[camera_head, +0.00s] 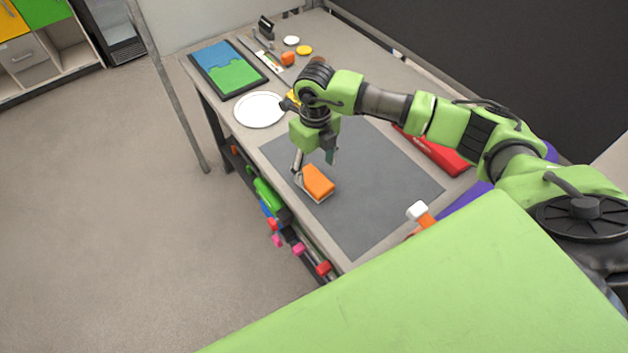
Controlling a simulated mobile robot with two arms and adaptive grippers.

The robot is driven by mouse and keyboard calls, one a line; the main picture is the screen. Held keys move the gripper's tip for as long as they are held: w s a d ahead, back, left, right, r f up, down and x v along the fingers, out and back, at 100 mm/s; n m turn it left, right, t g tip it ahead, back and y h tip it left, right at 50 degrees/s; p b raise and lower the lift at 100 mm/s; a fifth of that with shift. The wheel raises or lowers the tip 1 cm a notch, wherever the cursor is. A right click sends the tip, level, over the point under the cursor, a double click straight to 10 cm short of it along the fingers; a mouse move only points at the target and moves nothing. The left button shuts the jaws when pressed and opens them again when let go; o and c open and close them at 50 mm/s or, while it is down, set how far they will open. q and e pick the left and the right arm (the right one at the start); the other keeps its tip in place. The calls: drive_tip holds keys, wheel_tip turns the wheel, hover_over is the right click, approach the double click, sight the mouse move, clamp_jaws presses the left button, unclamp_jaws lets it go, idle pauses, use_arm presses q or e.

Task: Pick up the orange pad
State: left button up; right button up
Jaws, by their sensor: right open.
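The orange pad (318,181) lies on the dark grey mat (376,191) near the table's left edge, and a pale layer shows along its lower edge. My right gripper (315,165) points down just above and behind the pad. It is open, with one finger to the left of the pad and the other to its upper right. I cannot tell whether a finger touches the pad. The left gripper is not in view.
A white plate (259,110) and a blue and green board (228,69) are farther back on the table. A red case (432,150) lies at the right, partly behind my arm. A white-capped orange object (420,214) is at the near edge. The mat's middle is clear.

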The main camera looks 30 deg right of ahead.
sight(314, 179)
drive_tip(key=f, duration=0.2)
drive_tip(key=f+p, duration=0.1)
drive_tip(key=f, duration=0.1)
drive_tip(key=shift+s+a+f, duration=0.1)
drive_tip(key=shift+a, duration=0.1)
drive_tip(key=shift+f, duration=0.5)
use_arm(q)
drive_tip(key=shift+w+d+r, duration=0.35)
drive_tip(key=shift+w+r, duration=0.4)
use_arm(e)
drive_tip(key=c, duration=1)
